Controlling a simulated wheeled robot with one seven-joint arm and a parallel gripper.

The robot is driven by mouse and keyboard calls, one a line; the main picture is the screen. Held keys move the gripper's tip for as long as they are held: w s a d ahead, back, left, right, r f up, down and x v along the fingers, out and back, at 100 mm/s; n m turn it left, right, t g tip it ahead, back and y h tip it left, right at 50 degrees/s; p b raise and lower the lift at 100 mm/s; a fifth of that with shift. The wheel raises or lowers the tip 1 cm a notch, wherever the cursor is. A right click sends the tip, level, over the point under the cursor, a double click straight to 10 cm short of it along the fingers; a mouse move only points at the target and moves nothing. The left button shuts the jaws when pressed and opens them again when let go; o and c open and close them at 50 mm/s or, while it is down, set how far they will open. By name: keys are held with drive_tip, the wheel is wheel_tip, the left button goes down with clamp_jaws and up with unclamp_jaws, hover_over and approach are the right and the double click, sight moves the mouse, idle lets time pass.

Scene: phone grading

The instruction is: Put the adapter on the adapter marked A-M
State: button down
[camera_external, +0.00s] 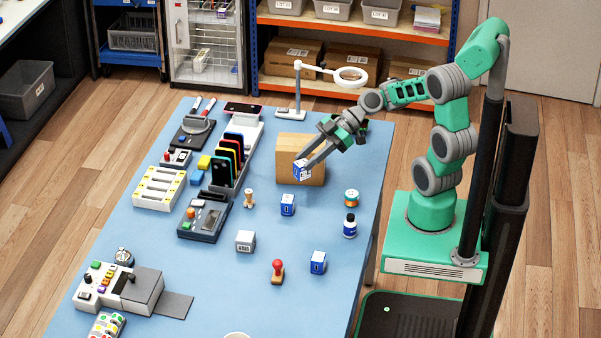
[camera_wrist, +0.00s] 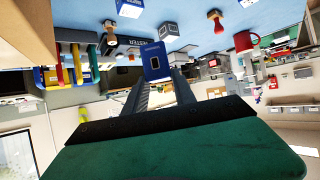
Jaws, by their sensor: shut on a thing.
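My gripper (camera_external: 310,158) is shut on a blue-and-white adapter (camera_external: 302,170), held in front of the cardboard box in the external view. A third (camera_external: 318,262) stands nearer the table's right edge. A paler grey-white block (camera_external: 245,241) stands left of it. The markings are too small to read, so I cannot tell which is A-M.
The cardboard box (camera_external: 290,142) is close behind my gripper. A red stamp (camera_external: 277,271), a wooden stamp (camera_external: 249,198), a dark blue bottle (camera_external: 350,226) and an orange-topped spool (camera_external: 351,198) stand around the adapters. A phone rack (camera_external: 230,160) is at left.

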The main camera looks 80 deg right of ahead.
drive_tip(key=w+f, duration=0.1)
drive_tip(key=f, duration=0.1)
drive_tip(key=w+f, duration=0.1)
drive_tip(key=w, duration=0.1)
drive_tip(key=w+f, duration=0.1)
drive_tip(key=f, duration=0.1)
drive_tip(key=shift+w+a+f, duration=0.1)
drive_tip(key=shift+w+f, duration=0.15)
drive_tip(key=shift+f, duration=0.1)
wheel_tip(320, 180, down, 3)
drive_tip(key=shift+r, duration=0.15)
drive_tip(key=shift+f, duration=0.3)
drive_tip(key=c, duration=1)
unclamp_jaws()
drive_tip(key=shift+r, duration=0.1)
